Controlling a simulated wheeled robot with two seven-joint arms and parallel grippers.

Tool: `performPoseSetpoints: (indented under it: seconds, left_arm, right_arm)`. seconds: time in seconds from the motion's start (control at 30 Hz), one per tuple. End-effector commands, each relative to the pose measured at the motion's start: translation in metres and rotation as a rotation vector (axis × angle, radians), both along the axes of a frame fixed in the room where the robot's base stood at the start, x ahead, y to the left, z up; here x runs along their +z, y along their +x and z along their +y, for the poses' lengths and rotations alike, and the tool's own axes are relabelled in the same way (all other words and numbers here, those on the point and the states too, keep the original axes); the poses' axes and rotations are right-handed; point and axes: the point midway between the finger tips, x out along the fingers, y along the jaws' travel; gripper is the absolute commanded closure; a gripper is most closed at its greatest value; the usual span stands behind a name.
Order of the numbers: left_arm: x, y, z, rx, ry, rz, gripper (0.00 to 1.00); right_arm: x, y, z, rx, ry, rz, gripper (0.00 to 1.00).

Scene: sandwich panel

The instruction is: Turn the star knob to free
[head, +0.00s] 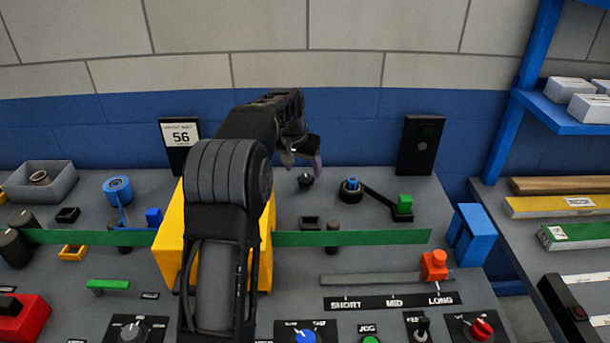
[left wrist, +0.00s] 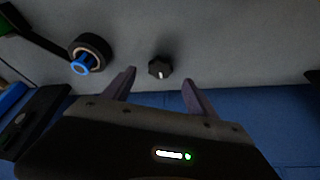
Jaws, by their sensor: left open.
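The star knob (left wrist: 160,67) is a small black lobed knob with a white mark, standing on the grey panel. In the head view the star knob (head: 305,180) sits behind the yellow housing, just below my left gripper (head: 302,160). In the left wrist view my left gripper (left wrist: 158,85) is open, with its two purple-grey fingers apart. The knob shows between and beyond the fingertips, and nothing is held. I cannot tell whether the fingers touch the panel. Any lettering for the knob's positions is not readable. My right gripper is not in view.
A black roller with a blue centre (head: 350,188) stands right of the knob, joined to a dark lever with a green block (head: 403,204). A yellow housing (head: 168,240) and green strip (head: 350,238) lie in front. A dark switch box (head: 418,145) stands at the back.

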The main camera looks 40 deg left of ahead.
Motion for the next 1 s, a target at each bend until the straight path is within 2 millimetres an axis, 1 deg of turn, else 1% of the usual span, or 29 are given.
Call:
performPoseSetpoints:
  seconds: [0.03, 0.1, 0.3, 0.4, 0.63, 0.67, 1.0]
  left_arm:
    - [-0.009, 0.003, 0.001, 0.001, -0.002, 0.005, 0.34]
    - [-0.019, 0.007, 0.002, 0.001, 0.000, 0.004, 0.34]
    - [-0.040, 0.016, 0.005, 0.001, 0.000, 0.002, 0.34]
    - [-0.044, 0.017, 0.005, 0.001, -0.001, 0.001, 0.34]
    - [-0.044, 0.018, 0.005, 0.001, 0.000, 0.000, 0.34]
    - [-0.044, 0.018, 0.005, 0.001, 0.000, 0.000, 0.35]
    - [-0.044, 0.018, 0.005, 0.001, 0.000, 0.000, 0.63]
  right_arm:
    - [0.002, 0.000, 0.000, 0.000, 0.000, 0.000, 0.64]
    - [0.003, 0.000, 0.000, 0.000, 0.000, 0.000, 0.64]
    - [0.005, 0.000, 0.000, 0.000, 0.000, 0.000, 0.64]
    - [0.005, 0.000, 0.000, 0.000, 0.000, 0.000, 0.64]
    - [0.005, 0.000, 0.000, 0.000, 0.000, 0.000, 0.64]
    - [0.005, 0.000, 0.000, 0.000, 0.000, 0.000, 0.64]
    - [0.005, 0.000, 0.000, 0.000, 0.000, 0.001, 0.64]
